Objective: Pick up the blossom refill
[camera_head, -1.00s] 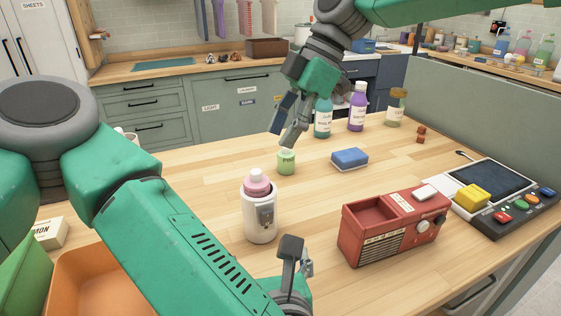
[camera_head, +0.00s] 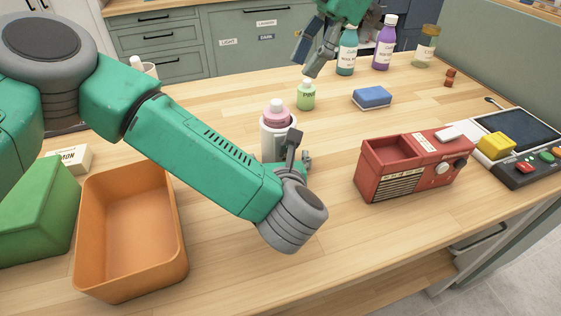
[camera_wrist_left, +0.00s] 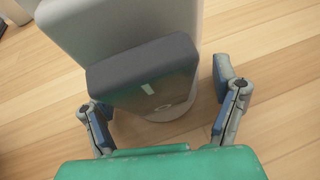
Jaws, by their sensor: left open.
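A pink bottle (camera_head: 275,113) with a pale cap stands in a white holder (camera_head: 268,141); I cannot read a label on it, though it may be the blossom refill. My left gripper (camera_head: 298,152) is at the front right of the holder, partly covering it. In the left wrist view, the open left fingers (camera_wrist_left: 164,108) flank the dark front panel (camera_wrist_left: 145,72) of the white holder (camera_wrist_left: 125,20), not visibly closed on it. A small green bottle (camera_head: 306,98) marked like "PINE" stands behind. My right gripper (camera_head: 311,60) hangs empty just above it, fingers apart.
A red box with a knob (camera_head: 410,170) and a blue sponge (camera_head: 371,97) lie to the right. Tall bottles (camera_head: 384,45) stand at the back.

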